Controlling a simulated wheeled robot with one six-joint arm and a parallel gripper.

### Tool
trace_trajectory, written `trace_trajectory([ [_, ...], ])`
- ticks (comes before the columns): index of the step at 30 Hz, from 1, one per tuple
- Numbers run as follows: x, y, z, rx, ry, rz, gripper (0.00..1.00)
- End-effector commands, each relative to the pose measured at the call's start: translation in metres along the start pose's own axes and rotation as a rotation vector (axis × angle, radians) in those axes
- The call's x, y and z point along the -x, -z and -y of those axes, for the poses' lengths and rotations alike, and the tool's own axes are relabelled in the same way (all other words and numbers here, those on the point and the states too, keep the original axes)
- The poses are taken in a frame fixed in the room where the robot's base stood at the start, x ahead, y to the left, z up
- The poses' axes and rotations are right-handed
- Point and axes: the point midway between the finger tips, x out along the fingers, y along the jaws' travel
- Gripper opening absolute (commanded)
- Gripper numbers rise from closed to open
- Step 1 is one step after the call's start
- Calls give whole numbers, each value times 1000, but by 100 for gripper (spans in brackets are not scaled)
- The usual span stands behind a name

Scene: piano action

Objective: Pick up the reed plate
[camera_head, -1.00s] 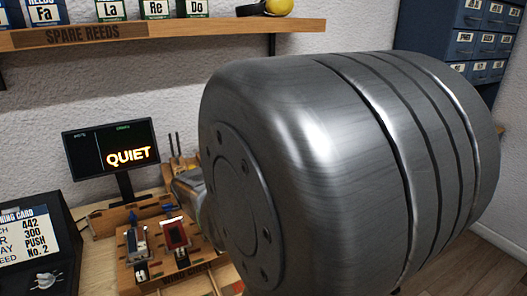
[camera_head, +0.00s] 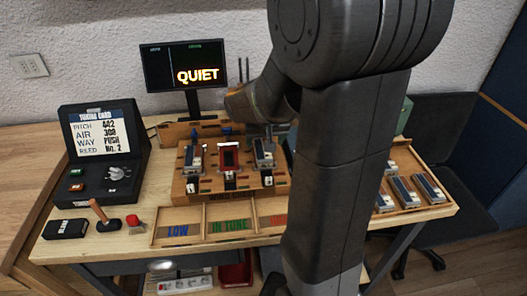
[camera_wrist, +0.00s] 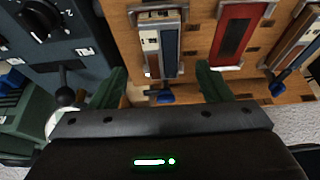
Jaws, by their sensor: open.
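Several slim metal reed plates show; I cannot tell which one is meant. Three stand in a row on the wooden wind chest (camera_head: 205,187): a silver-and-blue left plate (camera_head: 193,158), a red middle plate (camera_head: 229,158) and a silver-and-blue right plate (camera_head: 264,153). In the wrist view my gripper (camera_wrist: 162,82) is open, its green fingers wide apart. A silver-and-blue plate (camera_wrist: 160,45) lies ahead of the gap between them, and the red plate (camera_wrist: 238,32) is just right of it. Nothing is held. In the head view the arm hides my gripper.
More reed plates (camera_head: 404,192) lie in a tray at the right. A sorting tray (camera_head: 179,231) marked LOW and IN TUNE stands in front. The tuning-card box (camera_head: 104,150) is at left, the QUIET monitor (camera_head: 184,64) behind. A dial box (camera_wrist: 50,40) shows in the wrist view.

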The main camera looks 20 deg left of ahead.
Motion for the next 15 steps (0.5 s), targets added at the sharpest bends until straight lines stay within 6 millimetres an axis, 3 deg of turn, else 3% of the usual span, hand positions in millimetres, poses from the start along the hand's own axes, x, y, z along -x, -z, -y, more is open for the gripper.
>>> trace_trajectory([
  [7,-13,1,1,0,-1,2,71],
  [15,-46,5,3,1,-1,4,71],
])
